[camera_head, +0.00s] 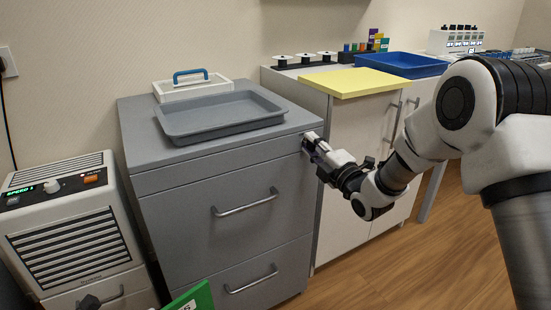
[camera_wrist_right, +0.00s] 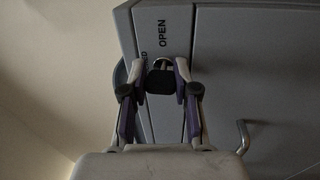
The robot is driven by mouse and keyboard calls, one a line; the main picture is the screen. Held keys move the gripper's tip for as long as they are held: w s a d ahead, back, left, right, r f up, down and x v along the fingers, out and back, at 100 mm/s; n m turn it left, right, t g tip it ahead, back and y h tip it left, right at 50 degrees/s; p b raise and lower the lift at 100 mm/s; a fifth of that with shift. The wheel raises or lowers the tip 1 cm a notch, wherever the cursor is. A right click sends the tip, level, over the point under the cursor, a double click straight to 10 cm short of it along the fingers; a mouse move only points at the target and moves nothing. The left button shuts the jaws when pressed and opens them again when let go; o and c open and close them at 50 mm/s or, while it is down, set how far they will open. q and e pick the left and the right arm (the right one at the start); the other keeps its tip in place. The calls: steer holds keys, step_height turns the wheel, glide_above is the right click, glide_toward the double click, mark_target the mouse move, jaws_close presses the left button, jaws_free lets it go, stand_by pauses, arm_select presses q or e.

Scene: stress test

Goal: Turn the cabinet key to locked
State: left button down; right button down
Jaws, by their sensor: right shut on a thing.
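The grey cabinet (camera_head: 165,205) stands left of centre in the head view, with its drawers shut. My right gripper (camera_head: 309,144) is at the upper right of its front. In the right wrist view, my right gripper (camera_wrist_right: 161,72) is shut on the black head of the cabinet key (camera_wrist_right: 160,83), between its purple-lined fingers. The key is at the lock on the cabinet front. The word OPEN (camera_wrist_right: 161,36) is readable beside it. A second label (camera_wrist_right: 143,60) is partly hidden by a finger. The lock face is mostly covered. My left gripper is not in view.
A grey tray (camera_head: 214,132) and a white blue-handled case (camera_head: 192,86) sit on the cabinet top. Drawer handles (camera_head: 245,203) stick out in front. A white cabinet (camera_head: 345,190) stands close on the right, and a vented unit (camera_head: 70,230) on the left. Open floor (camera_head: 400,265) is at the right.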

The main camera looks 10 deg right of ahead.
stand_by(0.3)
steer(key=c, duration=0.9)
jaws_free()
steer(key=shift+o, duration=0.2)
steer(key=shift+s, duration=0.1)
steer(key=v, duration=1.1)
steer(key=shift+s, duration=0.4)
steer(key=shift+d+f, duration=0.1)
